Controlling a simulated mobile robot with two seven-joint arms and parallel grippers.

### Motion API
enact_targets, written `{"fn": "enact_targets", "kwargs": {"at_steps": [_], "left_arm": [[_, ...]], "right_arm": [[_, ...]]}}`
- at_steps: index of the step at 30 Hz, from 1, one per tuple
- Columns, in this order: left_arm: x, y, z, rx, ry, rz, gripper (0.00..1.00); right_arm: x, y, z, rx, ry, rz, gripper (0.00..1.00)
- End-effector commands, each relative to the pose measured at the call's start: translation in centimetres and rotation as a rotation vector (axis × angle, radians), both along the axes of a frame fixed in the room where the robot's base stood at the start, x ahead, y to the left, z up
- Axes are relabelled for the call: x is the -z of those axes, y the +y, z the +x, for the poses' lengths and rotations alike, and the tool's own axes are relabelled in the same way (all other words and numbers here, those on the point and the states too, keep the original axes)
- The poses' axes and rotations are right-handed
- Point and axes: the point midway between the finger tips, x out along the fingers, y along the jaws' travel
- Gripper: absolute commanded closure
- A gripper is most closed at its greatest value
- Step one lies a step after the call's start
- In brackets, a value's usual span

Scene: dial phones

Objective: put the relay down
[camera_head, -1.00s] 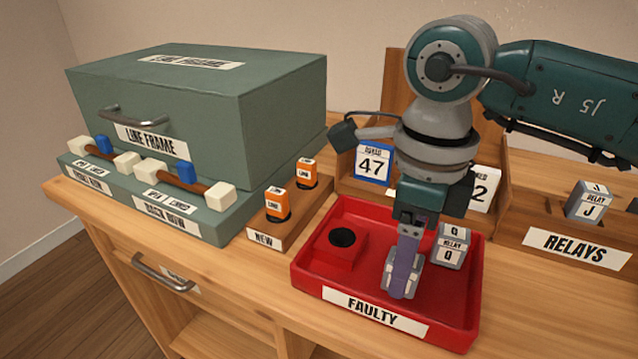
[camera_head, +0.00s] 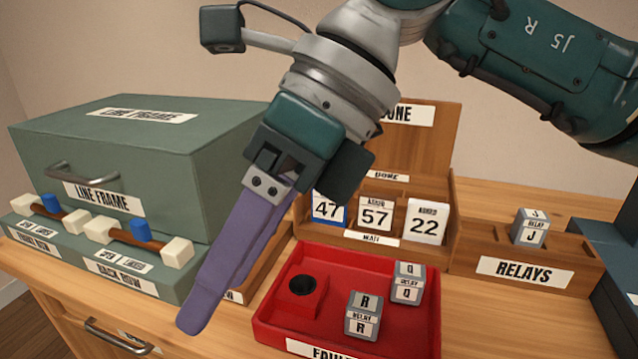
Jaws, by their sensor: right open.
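A grey relay marked R (camera_head: 363,317) stands upright and free in the red FAULTY tray (camera_head: 419,346). A second grey relay, marked Q (camera_head: 407,284), stands behind it to the right in the same tray. My right gripper (camera_head: 194,318) is open and empty, clear of both relays. It is tilted, its purple finger slanting down to the left of the tray, nearer the camera. Only one finger shows clearly. A third relay, J (camera_head: 529,228), stands in the RELAYS rack (camera_head: 570,276) at the right. My left gripper is not in view.
A red block with a black round top (camera_head: 301,289) sits in the tray's left part. The green LINE FRAME box (camera_head: 150,155) stands left. The DONE rack (camera_head: 384,205) holds cards 47, 57 and 22. My right gripper hides most of the NEW stand.

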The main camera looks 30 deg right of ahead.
Motion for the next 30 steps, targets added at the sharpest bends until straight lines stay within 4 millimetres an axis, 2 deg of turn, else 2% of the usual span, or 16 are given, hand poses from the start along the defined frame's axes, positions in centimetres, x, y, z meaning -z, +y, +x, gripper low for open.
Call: {"fn": "enact_targets", "kwargs": {"at_steps": [1, 3, 6, 8, 9, 11, 12, 14, 17, 18, 20, 22, 23, 24, 27, 30], "left_arm": [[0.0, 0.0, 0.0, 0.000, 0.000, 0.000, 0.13], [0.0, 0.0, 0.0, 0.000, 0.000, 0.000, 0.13], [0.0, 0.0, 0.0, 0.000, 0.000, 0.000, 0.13], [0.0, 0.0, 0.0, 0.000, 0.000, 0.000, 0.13], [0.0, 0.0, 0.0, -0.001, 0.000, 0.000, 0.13], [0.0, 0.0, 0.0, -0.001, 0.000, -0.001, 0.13], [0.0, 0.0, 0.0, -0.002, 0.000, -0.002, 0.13], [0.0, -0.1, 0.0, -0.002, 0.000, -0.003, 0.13], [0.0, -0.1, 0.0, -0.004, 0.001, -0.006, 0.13], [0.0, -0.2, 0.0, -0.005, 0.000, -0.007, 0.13], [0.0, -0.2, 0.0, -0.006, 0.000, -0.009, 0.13], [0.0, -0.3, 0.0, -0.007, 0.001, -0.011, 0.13], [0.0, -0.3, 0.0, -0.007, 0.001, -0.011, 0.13], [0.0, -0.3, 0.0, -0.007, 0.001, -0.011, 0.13], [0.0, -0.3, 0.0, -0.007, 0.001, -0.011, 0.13], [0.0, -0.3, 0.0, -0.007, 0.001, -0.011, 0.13]], "right_arm": [[-1.7, 3.9, -1.0, 0.008, 0.009, 0.209, 0.33], [-6.0, 8.1, -1.7, 0.067, 0.028, 0.530, 0.33], [-12.9, 10.3, -1.1, 0.233, 0.091, 0.959, 0.33], [-16.5, 9.4, 0.1, 0.376, 0.148, 1.197, 0.33], [-18.3, 8.1, 1.3, 0.491, 0.192, 1.345, 0.33], [-19.8, 5.2, 3.2, 0.687, 0.268, 1.542, 0.33], [-19.9, 2.8, 4.5, 0.835, 0.325, 1.657, 0.33], [-18.7, -1.0, 6.2, 1.079, 0.418, 1.798, 0.33], [-13.3, -7.1, 7.3, 1.544, 0.590, 1.934, 0.33], [-10.2, -9.0, 6.8, 1.745, 0.665, 1.946, 0.33], [-5.2, -11.3, 5.2, 2.056, 0.780, 1.915, 0.33], [0.3, -12.7, 1.8, 2.403, 0.909, 1.803, 0.33], [2.5, -12.9, 0.1, -2.415, -0.915, -1.645, 0.33], [4.9, -12.9, -2.4, -2.419, -0.916, -1.450, 0.33], [8.8, -12.3, -8.2, -2.409, -0.917, -1.061, 0.33], [10.6, -11.5, -12.4, -2.395, -0.915, -0.817, 0.33]]}}
